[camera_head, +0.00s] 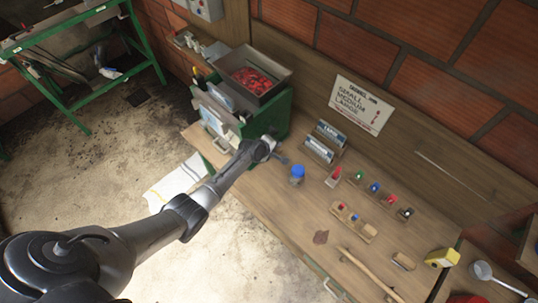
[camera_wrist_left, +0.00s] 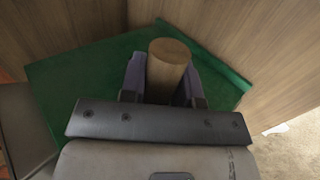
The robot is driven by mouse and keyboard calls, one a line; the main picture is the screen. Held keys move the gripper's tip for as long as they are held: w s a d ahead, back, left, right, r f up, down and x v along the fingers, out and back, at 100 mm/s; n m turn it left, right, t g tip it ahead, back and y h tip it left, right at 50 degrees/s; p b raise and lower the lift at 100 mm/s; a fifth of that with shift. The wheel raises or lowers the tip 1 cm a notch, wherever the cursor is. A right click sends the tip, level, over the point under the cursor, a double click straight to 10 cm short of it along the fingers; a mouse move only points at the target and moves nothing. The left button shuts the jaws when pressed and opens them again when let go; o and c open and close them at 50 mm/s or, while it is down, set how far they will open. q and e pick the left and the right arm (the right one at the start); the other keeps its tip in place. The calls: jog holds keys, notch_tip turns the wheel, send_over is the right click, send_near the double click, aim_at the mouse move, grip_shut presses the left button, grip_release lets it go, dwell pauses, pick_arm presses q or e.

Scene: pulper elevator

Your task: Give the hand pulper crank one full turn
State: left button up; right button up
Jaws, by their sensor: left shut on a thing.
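The hand pulper (camera_head: 278,118) is a green machine at the bench's left end. Its open grey hopper (camera_head: 273,58) holds red coffee cherries. My left gripper (camera_head: 270,143) is at the pulper's front right side, low near the bench top. In the left wrist view my left gripper (camera_wrist_left: 165,85) is shut on a round wooden crank handle (camera_wrist_left: 169,62), with one finger on each side. A green panel (camera_wrist_left: 85,90) of the pulper lies behind it. My arm hides the rest of the crank in the head view. My right gripper is not in view.
A blue-lidded jar (camera_head: 297,173) stands close right of my left gripper. Card holders (camera_head: 325,143), small trays of coloured pieces (camera_head: 375,187) and a yellow box (camera_head: 442,257) are farther right. A green-framed table (camera_head: 75,35) is at far left.

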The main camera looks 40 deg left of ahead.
pick_arm(q)
jog(key=shift+s+a+f, duration=0.15)
jog(key=shift+s+f, duration=0.1)
jog(key=shift+f, duration=0.2)
jog(key=shift+a, duration=0.1)
